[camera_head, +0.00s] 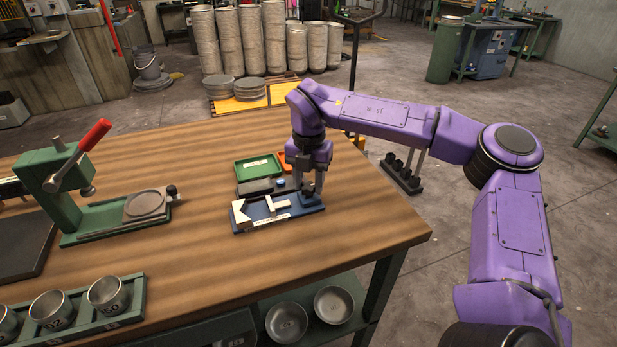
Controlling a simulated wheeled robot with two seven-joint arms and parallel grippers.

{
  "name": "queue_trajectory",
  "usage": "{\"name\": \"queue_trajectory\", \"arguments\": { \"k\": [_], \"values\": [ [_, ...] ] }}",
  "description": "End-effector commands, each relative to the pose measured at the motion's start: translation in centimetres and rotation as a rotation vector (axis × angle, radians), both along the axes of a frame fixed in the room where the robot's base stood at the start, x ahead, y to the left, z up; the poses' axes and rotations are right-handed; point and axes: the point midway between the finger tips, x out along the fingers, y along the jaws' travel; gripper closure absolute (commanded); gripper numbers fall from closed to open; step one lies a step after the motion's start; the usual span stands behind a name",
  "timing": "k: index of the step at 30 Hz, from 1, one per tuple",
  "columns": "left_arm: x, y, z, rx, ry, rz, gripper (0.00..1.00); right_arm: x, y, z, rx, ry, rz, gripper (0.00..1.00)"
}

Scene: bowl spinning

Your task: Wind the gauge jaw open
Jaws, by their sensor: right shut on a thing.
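The gauge (258,218) is a blue base lying on the wooden table near its right end. On its left part are a white V-shaped block (241,214) and a white T-shaped jaw (277,205), with a visible gap between them. My right gripper (309,190) points down over the right end of the gauge. It is shut on a dark knob (308,196) there, which its fingers partly hide. My left gripper is not in view.
A green press with a red handle (95,134) stands at left. Metal cups (107,294) sit in a green rack in front. The table between press and gauge is clear.

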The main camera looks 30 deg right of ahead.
Motion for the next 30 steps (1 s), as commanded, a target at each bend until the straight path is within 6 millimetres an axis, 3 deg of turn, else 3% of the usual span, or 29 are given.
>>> {"name": "queue_trajectory", "arguments": {
  "k": [30],
  "values": [
    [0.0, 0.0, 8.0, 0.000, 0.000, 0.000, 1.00, 0.1, 0.0, 0.7, -0.002, -0.005, 0.967, 0.88]
  ]
}}
